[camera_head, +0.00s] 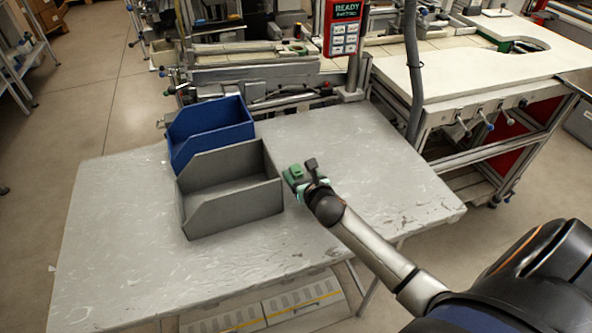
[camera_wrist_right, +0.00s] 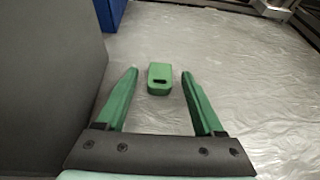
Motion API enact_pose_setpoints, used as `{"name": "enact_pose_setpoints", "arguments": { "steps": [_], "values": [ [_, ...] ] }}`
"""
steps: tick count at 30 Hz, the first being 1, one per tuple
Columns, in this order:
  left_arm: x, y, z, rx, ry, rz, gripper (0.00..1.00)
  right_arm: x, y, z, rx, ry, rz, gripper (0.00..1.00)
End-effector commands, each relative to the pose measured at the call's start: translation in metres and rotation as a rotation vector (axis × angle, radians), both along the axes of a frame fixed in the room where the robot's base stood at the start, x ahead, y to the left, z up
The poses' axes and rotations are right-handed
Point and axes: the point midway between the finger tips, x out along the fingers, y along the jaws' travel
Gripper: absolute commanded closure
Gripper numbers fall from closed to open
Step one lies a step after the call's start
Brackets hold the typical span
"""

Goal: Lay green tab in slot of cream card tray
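A small green tab (camera_wrist_right: 158,72) with a dark slot near its front edge lies in the right wrist view. It sits between the tips of my right gripper (camera_wrist_right: 160,73), with a gap to each finger. The gripper has green fingers, is open and holds nothing. In the head view my right gripper (camera_head: 295,172) is low over the table, just right of the grey bin. There I cannot clearly tell the tab from the green fingers. I do not make out a cream card tray in either view. My left gripper is not in view.
A grey open-front bin (camera_head: 230,164) stands close to the left of my right gripper, with a blue bin (camera_head: 207,124) behind it. The grey table (camera_head: 380,170) is clear to the right and at the front left. Machinery and a red control box (camera_head: 345,28) stand beyond its far edge.

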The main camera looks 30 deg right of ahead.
Motion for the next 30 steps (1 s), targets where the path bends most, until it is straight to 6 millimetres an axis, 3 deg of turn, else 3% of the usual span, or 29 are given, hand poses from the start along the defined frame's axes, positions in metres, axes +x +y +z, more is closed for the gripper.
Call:
{"name": "enact_pose_setpoints", "arguments": {
  "steps": [2,18,30],
  "values": [
    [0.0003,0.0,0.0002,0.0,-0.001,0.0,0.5,-0.0002,0.0,0.0,0.0,0.0,0.0,0.41],
    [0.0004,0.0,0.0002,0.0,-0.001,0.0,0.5,-0.0003,0.0,0.0,-0.001,0.0,0.0,1.0],
    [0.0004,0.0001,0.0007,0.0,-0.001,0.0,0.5,-0.0002,-0.0002,0.002,-0.002,-0.001,0.001,1.0]
  ]
}}
